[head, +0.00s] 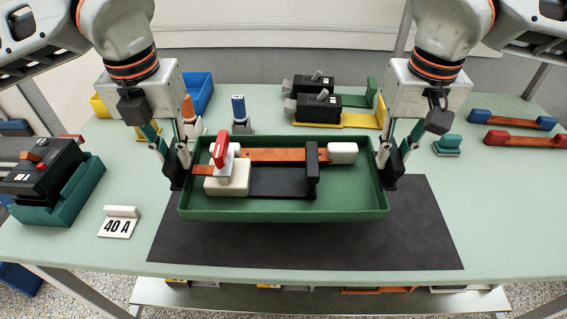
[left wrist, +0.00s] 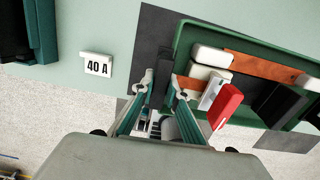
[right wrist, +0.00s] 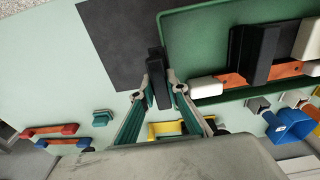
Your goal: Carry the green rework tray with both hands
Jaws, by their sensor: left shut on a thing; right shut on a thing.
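The green rework tray (head: 290,215) is in the middle of the head view, level, over the far part of a black mat (head: 320,248). I cannot tell whether it touches the mat. It holds an orange-brown bar (head: 285,155), pale blocks (head: 228,183), a black bracket (head: 312,170) and a red-handled clamp (head: 219,150). My left gripper (head: 178,165) is shut on the black handle at the tray's left end. My right gripper (head: 392,165) is shut on the black handle at its right end (right wrist: 157,75).
A "40 A" sign (head: 118,222) and a black breaker in a teal holder (head: 55,185) stand left. Behind the tray are a blue-topped tool (head: 239,112) and black breakers (head: 315,104) on coloured stands. A teal stamp-like piece (head: 447,145) is right. The mat's front is bare.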

